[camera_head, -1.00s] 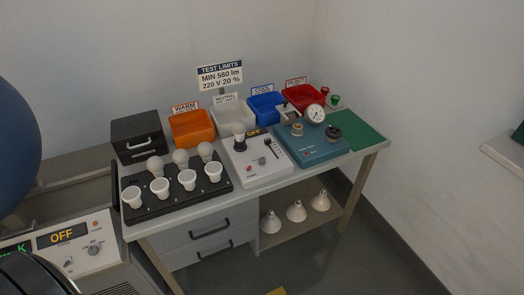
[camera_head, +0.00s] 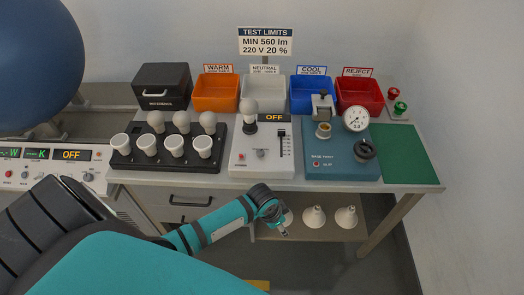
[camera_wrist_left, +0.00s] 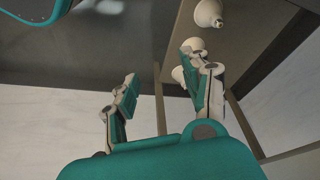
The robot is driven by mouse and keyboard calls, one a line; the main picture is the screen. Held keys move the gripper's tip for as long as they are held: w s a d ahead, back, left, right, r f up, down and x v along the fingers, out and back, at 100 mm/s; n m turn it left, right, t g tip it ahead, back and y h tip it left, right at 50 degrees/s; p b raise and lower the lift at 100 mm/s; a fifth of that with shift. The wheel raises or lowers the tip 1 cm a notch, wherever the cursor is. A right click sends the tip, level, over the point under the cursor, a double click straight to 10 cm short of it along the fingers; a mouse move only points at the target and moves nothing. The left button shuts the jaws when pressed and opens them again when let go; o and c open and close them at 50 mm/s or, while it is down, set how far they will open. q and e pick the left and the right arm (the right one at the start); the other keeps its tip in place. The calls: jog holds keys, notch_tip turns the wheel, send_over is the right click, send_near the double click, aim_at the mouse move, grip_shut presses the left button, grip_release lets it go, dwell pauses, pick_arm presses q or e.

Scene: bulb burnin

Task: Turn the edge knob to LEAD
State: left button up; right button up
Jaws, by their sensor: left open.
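A white test unit (camera_head: 262,150) on the bench has an OFF display, a bulb on its socket, a slider and a small grey knob (camera_head: 261,154) at its front. Another grey knob (camera_head: 88,177) is on the left panel. No LEAD marking is readable, so I cannot tell which is the edge knob. My left gripper (camera_head: 281,230) is in front of the bench, below the white unit, apart from both knobs. In the left wrist view its fingers (camera_wrist_left: 160,70) are spread with nothing between them. My right gripper is not in view.
A black tray (camera_head: 118,161) with several bulbs and white cups stands left of the unit. A teal press (camera_head: 340,165) with a gauge stands right. Coloured bins line the back, including the orange bin (camera_head: 215,93). The shelf below holds reflector bulbs (camera_head: 314,217).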

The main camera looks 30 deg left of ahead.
pick_arm(q)
jog(key=w+d+r+m, duration=0.1)
jog(key=w+r+m, duration=0.25)
jog(key=r, duration=0.65)
notch_tip(320, 180, up, 26)
jog(key=m+g+y+b, duration=0.1)
jog(key=m+g+y, duration=0.15)
jog(key=m, duration=0.25)
send_over(260, 151)
jog(key=shift+h, duration=0.35)
notch_tip(260, 151, down, 16)
jog(key=shift+f+p, duration=0.25)
jog(key=shift+p, duration=0.2)
jog(key=shift+f, duration=0.55)
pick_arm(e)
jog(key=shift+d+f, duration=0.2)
pick_arm(q)
grip_shut()
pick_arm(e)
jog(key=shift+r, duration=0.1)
